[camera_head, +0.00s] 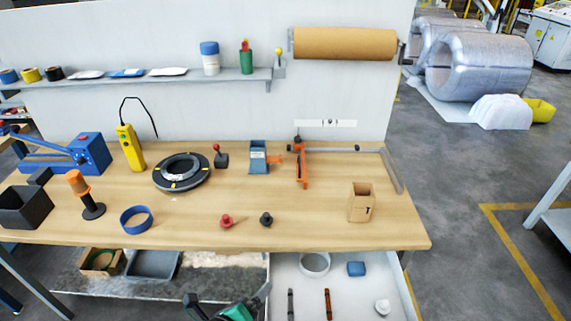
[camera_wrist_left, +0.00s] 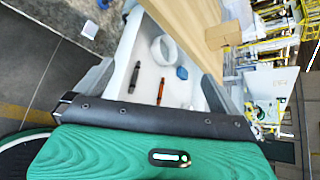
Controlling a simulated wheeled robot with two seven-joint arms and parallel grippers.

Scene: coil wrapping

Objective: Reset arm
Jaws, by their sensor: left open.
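My left gripper (camera_head: 229,293) is at the bottom edge of the head view, in front of the workbench and below the level of its top. Its two dark fingers are spread apart with nothing between them, and a green part shows behind them. My right gripper is in neither view.
The wooden workbench (camera_head: 310,225) holds a black ring (camera_head: 161,174), a blue tape roll (camera_head: 136,220) and a cardboard box (camera_head: 361,203). An open white drawer (camera_head: 345,290), also in the left wrist view (camera_wrist_left: 146,88), lies right of my left gripper.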

